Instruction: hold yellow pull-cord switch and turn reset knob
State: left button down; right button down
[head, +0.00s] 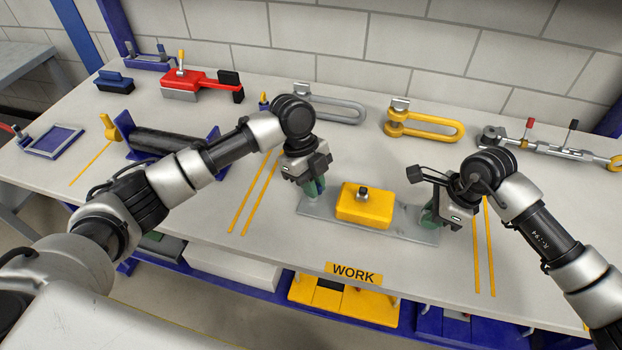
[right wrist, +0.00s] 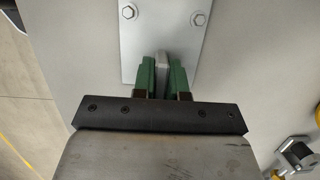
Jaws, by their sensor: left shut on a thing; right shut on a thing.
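The yellow pull-cord switch (head: 376,212) sits on a grey base plate (head: 392,235) at the table's front edge. A small dark and grey knob (head: 362,193) stands on its top. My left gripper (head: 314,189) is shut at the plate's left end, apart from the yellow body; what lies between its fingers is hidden. My right gripper (head: 430,217) is at the plate's right end. In the right wrist view its green fingers (right wrist: 163,76) are shut on a grey tab at the end of the bolted plate (right wrist: 160,35). Neither gripper touches the knob.
Yellow lines mark the table on both sides of the plate. Behind are a yellow shackle (head: 430,122), a grey shackle (head: 335,107), a red tool (head: 205,83) and a turnbuckle (head: 550,145). A black roller (head: 165,143) lies left, near my left arm.

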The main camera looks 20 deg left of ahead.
pick_arm(q)
jog(key=shift+m+g, duration=0.4)
jog(key=shift+m, duration=1)
jog(key=shift+y, duration=0.3)
jog(key=shift+m, duration=1)
jog(key=c, duration=1.1)
grip_release()
jog(key=s+d+r+v, duration=0.1)
jog(key=d+v, duration=0.1)
jog(key=v, duration=1.7)
jog(key=shift+r, duration=0.2)
